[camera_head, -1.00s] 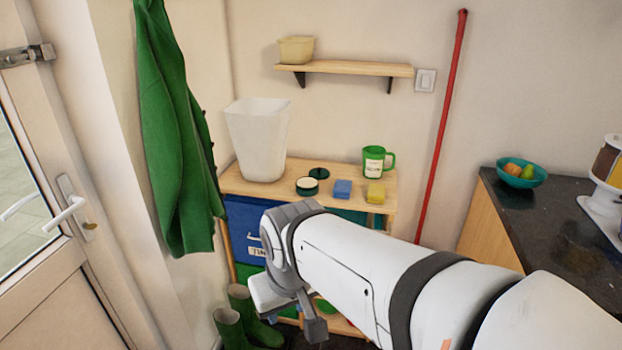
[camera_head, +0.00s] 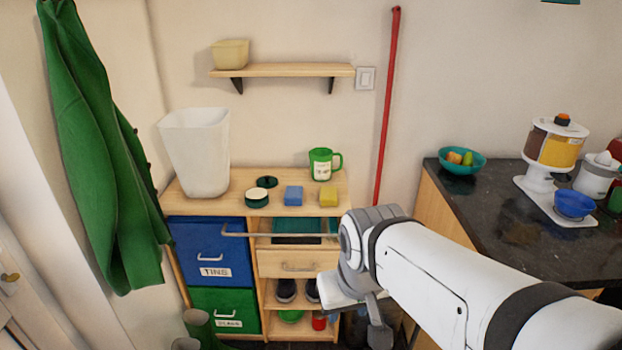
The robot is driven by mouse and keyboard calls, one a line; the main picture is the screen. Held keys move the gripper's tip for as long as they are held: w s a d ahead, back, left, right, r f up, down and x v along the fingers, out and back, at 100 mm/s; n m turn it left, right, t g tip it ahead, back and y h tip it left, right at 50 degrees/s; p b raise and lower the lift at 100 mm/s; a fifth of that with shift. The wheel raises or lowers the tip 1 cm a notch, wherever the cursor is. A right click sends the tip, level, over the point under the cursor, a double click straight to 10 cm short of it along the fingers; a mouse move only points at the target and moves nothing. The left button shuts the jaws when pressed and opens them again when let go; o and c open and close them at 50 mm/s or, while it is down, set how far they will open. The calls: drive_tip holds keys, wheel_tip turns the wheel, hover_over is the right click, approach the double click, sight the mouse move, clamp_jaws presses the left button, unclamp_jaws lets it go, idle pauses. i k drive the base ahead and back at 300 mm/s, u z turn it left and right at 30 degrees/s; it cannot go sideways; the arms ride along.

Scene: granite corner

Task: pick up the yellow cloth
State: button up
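The yellow cloth (camera_head: 328,197) looks like a small folded block. It lies on the wooden top of the cabinet (camera_head: 230,203), near its right front edge. A similar blue block (camera_head: 293,195) lies just left of it with a small gap between. My gripper (camera_head: 358,318) hangs low at the right front of the cabinet, below and right of the cloth and apart from it. Its fingertips are small and partly hidden by my arm, so its opening cannot be told.
A green mug (camera_head: 322,164) stands behind the cloth. A round tin (camera_head: 257,198), its dark lid (camera_head: 266,181) and a white bin (camera_head: 198,152) stand to the left. A wall shelf (camera_head: 285,70) hangs above. A red pole (camera_head: 386,110) and dark counter (camera_head: 480,200) are on the right.

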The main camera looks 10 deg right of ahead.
sight(328, 197)
drive_tip(key=i, duration=1)
drive_tip(key=z, duration=0.05)
